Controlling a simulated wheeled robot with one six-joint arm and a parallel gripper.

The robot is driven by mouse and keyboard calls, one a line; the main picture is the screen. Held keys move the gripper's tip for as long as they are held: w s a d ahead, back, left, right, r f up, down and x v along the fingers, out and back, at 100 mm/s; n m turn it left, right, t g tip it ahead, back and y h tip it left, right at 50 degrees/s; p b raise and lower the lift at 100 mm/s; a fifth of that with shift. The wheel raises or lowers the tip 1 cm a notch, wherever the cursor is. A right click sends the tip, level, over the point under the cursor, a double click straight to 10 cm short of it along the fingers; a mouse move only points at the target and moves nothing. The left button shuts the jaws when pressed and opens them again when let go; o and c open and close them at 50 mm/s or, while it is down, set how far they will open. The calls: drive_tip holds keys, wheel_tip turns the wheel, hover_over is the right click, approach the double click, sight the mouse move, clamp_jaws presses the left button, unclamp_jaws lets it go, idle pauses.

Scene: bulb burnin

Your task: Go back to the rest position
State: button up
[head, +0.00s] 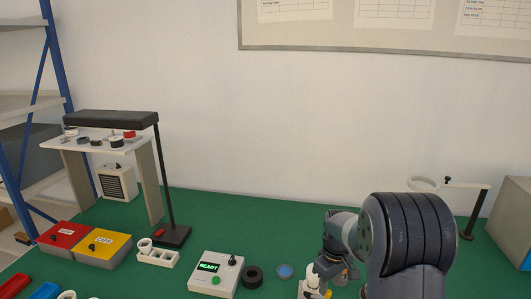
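My arm reaches in from the lower right over the green table (205,204). My gripper (322,279) points down near the table's front, low beside a small white stand (305,290) with a white and yellow piece on it. The wrist hides part of the fingers. I cannot tell whether they are open or touching the piece.
A tester reading READY (214,276), a black ring (252,277) and a blue disc (285,271) lie left of the gripper. Red (62,237) and yellow (104,243) boxes and a black lamp (172,236) stand farther left. A ring-topped stand (466,237) is behind right. The back middle is clear.

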wheel_tip(320, 180, up, 9)
approach(321, 298)
drive_tip(key=f, duration=0.1)
drive_tip(key=d+f, duration=0.1)
drive_tip(key=f, duration=0.1)
drive_tip(key=d+f, duration=0.1)
drive_tip(key=f, duration=0.1)
drive_tip(key=shift+f, duration=0.15)
drive_tip(key=shift+a+f+m+p, duration=0.1)
drive_tip(key=shift+f+m+p, duration=0.05)
drive_tip(key=shift+m+p, duration=0.15)
drive_tip(key=shift+s+m, duration=0.35)
drive_tip(key=shift+m, duration=0.45)
drive_tip(key=m+p, duration=0.1)
drive_tip(key=m, duration=0.1)
drive_tip(key=s+a+m+p, duration=0.1)
drive_tip(key=m, duration=0.1)
drive_tip(key=shift+s, duration=0.2)
drive_tip(key=m+p, duration=0.1)
drive_tip(key=m, duration=0.1)
drive_tip(key=a+m+p, duration=0.1)
drive_tip(key=m, duration=0.1)
drive_tip(key=s+m, duration=0.1)
drive_tip(key=m, duration=0.1)
drive_tip(key=shift+a+p, duration=0.4)
wheel_tip(321, 298, up, 11)
drive_tip(key=b, duration=0.1)
drive_tip(key=shift+b, duration=0.35)
drive_tip(key=shift+s, duration=0.1)
